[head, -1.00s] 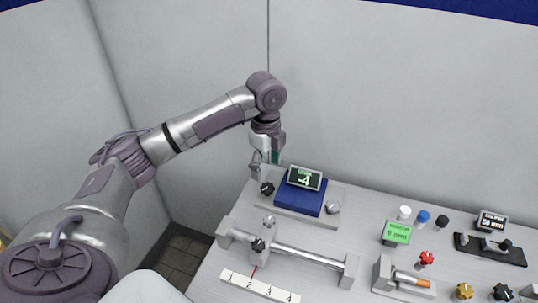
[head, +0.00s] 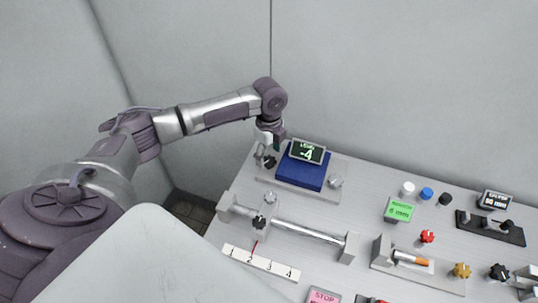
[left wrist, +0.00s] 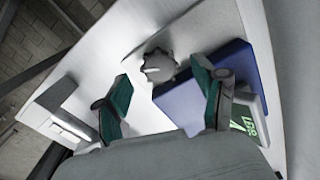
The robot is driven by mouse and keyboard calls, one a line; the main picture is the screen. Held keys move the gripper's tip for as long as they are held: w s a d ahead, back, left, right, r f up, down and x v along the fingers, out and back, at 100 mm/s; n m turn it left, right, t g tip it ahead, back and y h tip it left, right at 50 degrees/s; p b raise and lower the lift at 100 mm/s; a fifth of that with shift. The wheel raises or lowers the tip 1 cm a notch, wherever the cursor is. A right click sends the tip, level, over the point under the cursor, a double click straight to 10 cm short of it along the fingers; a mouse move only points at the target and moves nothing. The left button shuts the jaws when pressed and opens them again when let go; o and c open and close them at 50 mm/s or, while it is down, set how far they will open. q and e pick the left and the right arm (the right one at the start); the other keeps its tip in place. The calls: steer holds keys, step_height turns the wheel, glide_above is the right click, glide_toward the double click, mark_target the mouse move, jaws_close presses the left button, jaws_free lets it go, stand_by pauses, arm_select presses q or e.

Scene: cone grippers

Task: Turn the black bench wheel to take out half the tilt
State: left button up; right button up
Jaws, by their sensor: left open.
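The level display (head: 307,152) on the block reads -4. The black wheel cannot be made out there. My right gripper is out of view.
A rail slide with a black knob (head: 258,222) and a numbered scale (head: 260,262) lie in front. A wall rises behind the bench.

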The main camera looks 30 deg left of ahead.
arm_select(q)
steer(key=shift+f, duration=1)
steer(key=c, duration=1.1)
steer(key=shift+p, duration=0.4)
steer(key=shift+c, duration=0.2)
steer(key=shift+r+n+p, duration=0.25)
steer(key=shift+n+p, duration=0.45)
steer(key=n+p, duration=0.7)
steer(key=n, duration=0.1)
steer(key=shift+f, duration=0.1)
steer(key=shift+n+p, duration=0.45)
steer(key=shift+n, duration=0.05)
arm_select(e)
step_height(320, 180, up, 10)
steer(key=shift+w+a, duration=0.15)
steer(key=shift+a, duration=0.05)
arm_select(q)
steer(key=shift+f, duration=0.1)
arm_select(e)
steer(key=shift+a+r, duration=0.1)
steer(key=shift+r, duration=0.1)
